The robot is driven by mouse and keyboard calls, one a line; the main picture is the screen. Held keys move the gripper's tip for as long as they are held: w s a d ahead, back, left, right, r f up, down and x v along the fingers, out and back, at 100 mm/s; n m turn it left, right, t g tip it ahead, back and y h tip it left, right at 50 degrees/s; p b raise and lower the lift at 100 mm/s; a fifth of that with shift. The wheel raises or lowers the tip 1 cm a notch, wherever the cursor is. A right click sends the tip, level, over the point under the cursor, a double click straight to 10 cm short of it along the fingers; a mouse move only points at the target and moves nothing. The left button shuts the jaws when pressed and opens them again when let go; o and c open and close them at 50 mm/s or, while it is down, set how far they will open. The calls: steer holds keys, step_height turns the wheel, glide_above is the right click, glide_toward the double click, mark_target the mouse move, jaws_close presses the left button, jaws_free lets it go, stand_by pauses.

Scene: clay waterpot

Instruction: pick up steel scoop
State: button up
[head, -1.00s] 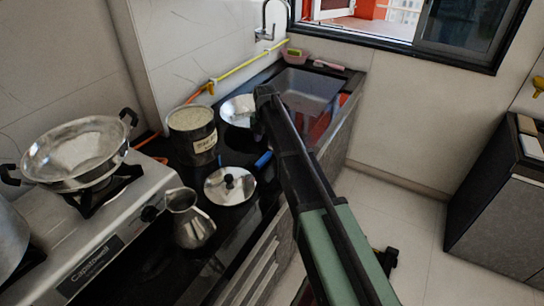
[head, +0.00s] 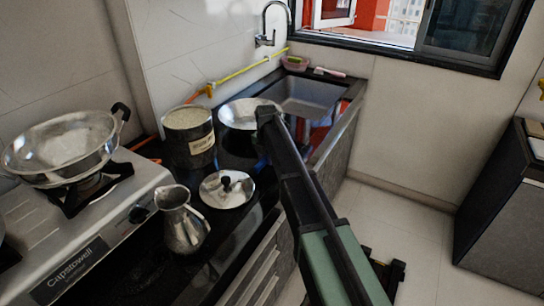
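I cannot make out a steel scoop with certainty. A shiny steel pan or bowl (head: 240,112) sits on the black counter behind the end of my arm, which covers its right part. A small blue item (head: 262,160) shows beside my arm, mostly hidden. My arm reaches in from the lower right over the counter's edge. My gripper's fingers do not show; they are hidden by the arm or out of view.
On the black counter stand a labelled pot of pale grain (head: 189,136), a steel lid with a black knob (head: 228,190) and a steel jug (head: 183,222). A wok (head: 62,145) sits on the stove at left. The sink (head: 306,96) is at the back.

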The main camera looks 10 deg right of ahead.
jaws_close()
step_height(320, 180, up, 20)
steer(key=p, duration=2)
